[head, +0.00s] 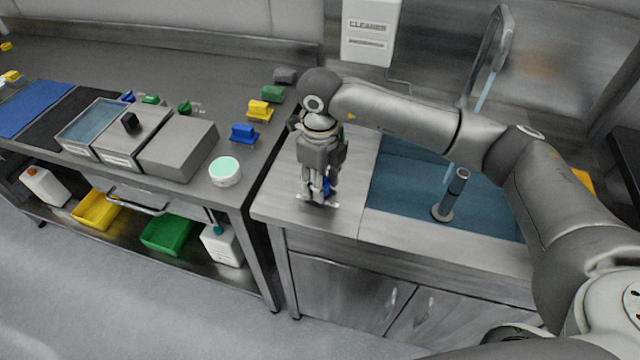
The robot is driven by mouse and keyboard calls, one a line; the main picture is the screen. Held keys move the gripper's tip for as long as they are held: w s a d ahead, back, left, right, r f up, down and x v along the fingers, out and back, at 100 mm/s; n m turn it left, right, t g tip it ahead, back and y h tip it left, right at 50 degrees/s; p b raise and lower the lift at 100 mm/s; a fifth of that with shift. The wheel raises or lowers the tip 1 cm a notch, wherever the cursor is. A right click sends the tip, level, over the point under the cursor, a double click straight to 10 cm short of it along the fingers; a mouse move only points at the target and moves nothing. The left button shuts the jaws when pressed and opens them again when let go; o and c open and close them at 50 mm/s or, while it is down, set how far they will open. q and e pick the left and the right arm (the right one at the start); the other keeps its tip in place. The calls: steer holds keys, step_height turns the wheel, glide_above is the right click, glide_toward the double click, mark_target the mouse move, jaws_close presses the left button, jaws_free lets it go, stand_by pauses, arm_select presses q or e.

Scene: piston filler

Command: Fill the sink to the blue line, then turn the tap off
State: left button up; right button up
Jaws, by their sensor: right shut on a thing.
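The sink (400,185) is set in the steel counter at the right and holds blue-tinted water. The tap (497,40) arches over it from behind, and a pale blue stream (484,92) runs down from it, partly hidden by my right arm. A grey upright pipe (452,195) stands in the sink. I cannot make out the blue line. My right gripper (319,199) points down at the counter left of the sink. It is shut on a small blue piece (327,186), mostly hidden by the fingers. My left gripper is not in view.
A cleaner dispenser (370,32) hangs on the back wall. The left bench carries a water-filled tray (88,128), grey boxes (178,148), a round tub (225,171) and coloured blocks (260,110). The counter (275,205) around my right gripper is mostly clear.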

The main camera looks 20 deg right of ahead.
steer(key=shift+m+b, duration=0.35)
steer(key=shift+m, duration=0.75)
steer(key=o, duration=1)
steer(key=shift+o, duration=0.2)
step_height(320, 180, up, 12)
